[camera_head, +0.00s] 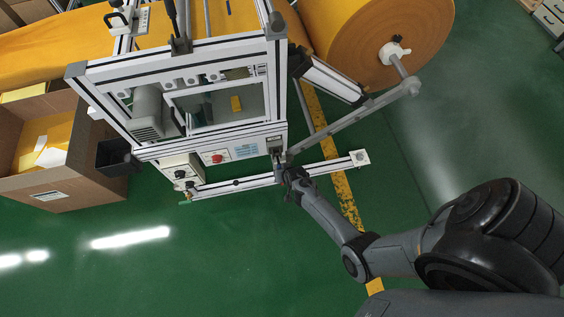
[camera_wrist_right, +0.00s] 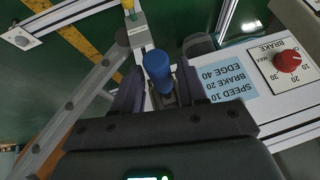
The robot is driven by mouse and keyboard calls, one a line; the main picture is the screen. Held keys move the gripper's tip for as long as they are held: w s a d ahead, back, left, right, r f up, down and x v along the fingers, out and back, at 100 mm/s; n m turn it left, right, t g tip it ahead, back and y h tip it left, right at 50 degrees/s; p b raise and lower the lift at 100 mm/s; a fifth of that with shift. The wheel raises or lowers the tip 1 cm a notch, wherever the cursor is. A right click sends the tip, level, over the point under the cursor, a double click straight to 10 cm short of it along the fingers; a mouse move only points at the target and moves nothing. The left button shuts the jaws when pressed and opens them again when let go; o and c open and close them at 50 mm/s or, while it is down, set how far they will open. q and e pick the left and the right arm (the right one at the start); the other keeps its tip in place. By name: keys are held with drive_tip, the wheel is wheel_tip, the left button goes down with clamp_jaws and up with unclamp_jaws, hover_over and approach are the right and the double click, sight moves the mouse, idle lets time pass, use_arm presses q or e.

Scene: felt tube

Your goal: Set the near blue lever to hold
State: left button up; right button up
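The near blue lever (camera_wrist_right: 157,68) shows in the right wrist view as a blue knob on a short stem. It stands between the two fingers of my right gripper (camera_wrist_right: 158,88), which look apart with one on each side of it. I cannot tell whether either finger touches it. In the head view my right gripper (camera_head: 282,166) is at the near right corner of the machine frame and largely hides the lever. The lever's position markings are not readable. My left gripper is in neither view.
A brake panel with a red knob (camera_wrist_right: 288,61) and a blue label (camera_wrist_right: 209,88) sit right beside the lever. A roller arm (camera_head: 355,118) and a large orange roll (camera_head: 375,35) lie beyond. A cardboard box (camera_head: 60,150) stands left. The near green floor is clear.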

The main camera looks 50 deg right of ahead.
drive_tip(key=shift+o, duration=0.6)
drive_tip(key=shift+r, duration=0.1)
drive_tip(key=shift+s+r+p, duration=0.2)
drive_tip(key=shift+r+p, duration=0.15)
drive_tip(key=shift+r, duration=0.15)
drive_tip(key=p+v, duration=0.3)
drive_tip(key=v, duration=0.6)
drive_tip(key=shift+s+r, duration=0.2)
drive_tip(key=shift+s, duration=0.05)
drive_tip(key=shift+a, duration=0.1)
drive_tip(key=shift+f, duration=0.1)
